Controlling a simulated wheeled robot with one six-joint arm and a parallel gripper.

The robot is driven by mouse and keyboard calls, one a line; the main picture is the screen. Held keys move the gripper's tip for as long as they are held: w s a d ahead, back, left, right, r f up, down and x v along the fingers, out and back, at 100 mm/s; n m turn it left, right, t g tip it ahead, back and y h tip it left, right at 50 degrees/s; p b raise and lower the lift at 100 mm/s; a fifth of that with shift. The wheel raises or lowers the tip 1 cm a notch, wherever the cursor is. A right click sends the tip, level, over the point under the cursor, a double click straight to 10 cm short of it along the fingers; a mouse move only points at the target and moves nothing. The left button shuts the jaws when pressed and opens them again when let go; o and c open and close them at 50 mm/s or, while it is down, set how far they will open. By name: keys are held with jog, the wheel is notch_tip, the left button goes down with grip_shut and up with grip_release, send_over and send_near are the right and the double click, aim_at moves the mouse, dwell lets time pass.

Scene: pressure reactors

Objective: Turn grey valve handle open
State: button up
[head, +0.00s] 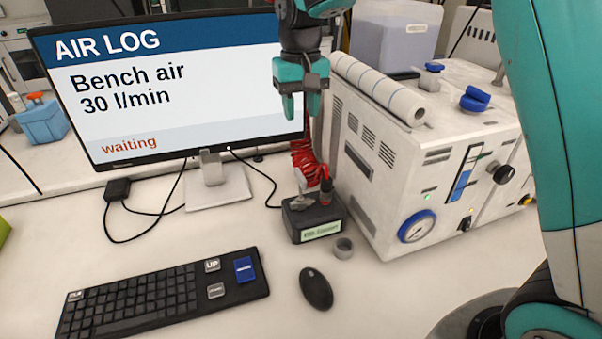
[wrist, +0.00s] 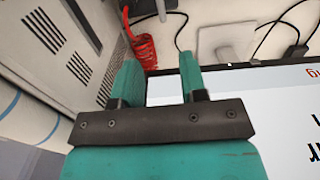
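The grey valve handle (head: 301,203) is a small piece on top of a dark box (head: 318,218) with a pale green-lettered label, standing on the bench below the monitor's right edge. In the wrist view a small grey part, likely the handle (wrist: 161,9), shows at the top edge, partly cut off. My gripper (head: 301,104) is up in front of the monitor's right side, well above the box. Its two teal fingers also show in the wrist view (wrist: 160,62), apart with nothing between them. The handle's exact angle is too small to tell.
A red coiled hose (head: 306,160) rises behind the box. A white instrument (head: 430,150) with gauge and knobs stands close to its right. A monitor (head: 180,85) reads "waiting".

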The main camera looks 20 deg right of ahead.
aim_at(301, 174)
notch_tip(301, 174, down, 16)
jog(key=p, duration=0.3)
jog(key=shift+f, duration=0.15)
grip_shut()
